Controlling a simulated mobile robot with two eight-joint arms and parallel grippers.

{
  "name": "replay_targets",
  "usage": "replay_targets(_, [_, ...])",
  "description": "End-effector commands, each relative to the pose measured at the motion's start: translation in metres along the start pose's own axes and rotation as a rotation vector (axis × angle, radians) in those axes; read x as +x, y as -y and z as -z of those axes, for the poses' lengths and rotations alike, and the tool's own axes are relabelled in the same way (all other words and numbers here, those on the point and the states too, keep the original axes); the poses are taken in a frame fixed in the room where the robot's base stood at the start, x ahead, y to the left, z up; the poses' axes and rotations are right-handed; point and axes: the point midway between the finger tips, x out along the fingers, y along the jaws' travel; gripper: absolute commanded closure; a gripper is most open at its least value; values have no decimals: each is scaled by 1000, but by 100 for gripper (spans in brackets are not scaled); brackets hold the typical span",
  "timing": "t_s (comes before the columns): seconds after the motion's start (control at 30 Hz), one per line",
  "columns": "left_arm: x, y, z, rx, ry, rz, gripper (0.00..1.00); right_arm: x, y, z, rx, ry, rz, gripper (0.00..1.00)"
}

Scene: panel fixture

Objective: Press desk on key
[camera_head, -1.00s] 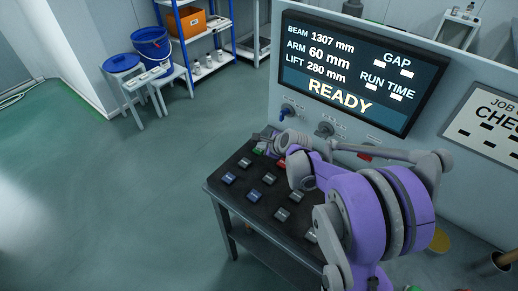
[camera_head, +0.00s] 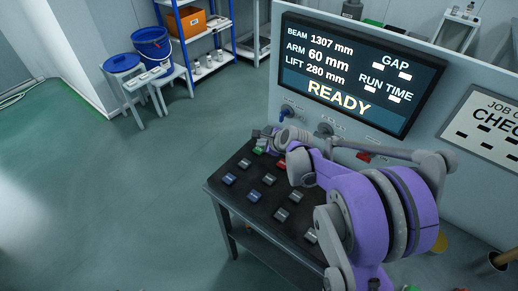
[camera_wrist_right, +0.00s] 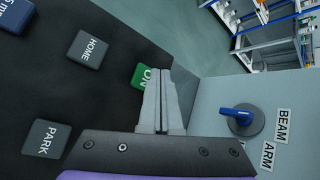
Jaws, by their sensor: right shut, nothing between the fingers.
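The green ON key (camera_head: 258,150) is at the far end of the black key desk (camera_head: 240,193). It also shows in the right wrist view (camera_wrist_right: 141,76), partly hidden behind my fingers. My right gripper (camera_head: 264,134) is over the far edge of the desk, close to the ON key. In the right wrist view my right gripper (camera_wrist_right: 165,75) is shut and empty, its tips beside the ON key. I cannot tell whether they touch it. The display (camera_head: 355,75) reads READY. My left gripper is not in view.
A grey HOME key (camera_wrist_right: 87,49) and PARK key (camera_wrist_right: 45,138) are near the ON key. A red key (camera_head: 281,165) is beside my right arm. A blue BEAM/ARM selector knob (camera_wrist_right: 238,115) is on the panel close by. The floor left of the desk is clear.

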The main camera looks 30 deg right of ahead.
Motion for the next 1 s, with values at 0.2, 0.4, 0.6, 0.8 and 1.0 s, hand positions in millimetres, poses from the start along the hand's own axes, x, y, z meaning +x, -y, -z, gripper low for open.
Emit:
replay_targets(0.2, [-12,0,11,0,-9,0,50,-14,12,-11,0,1,2,100])
replay_targets(0.4, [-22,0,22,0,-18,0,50,-29,22,-22,0,1,1,100])
replay_targets(0.6, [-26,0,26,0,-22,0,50,-34,26,-25,0,0,0,100])
replay_targets(0.8, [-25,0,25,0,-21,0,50,-34,25,-24,0,0,0,100])
replay_targets(1.0, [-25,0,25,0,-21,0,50,-34,25,-24,0,0,0,100])
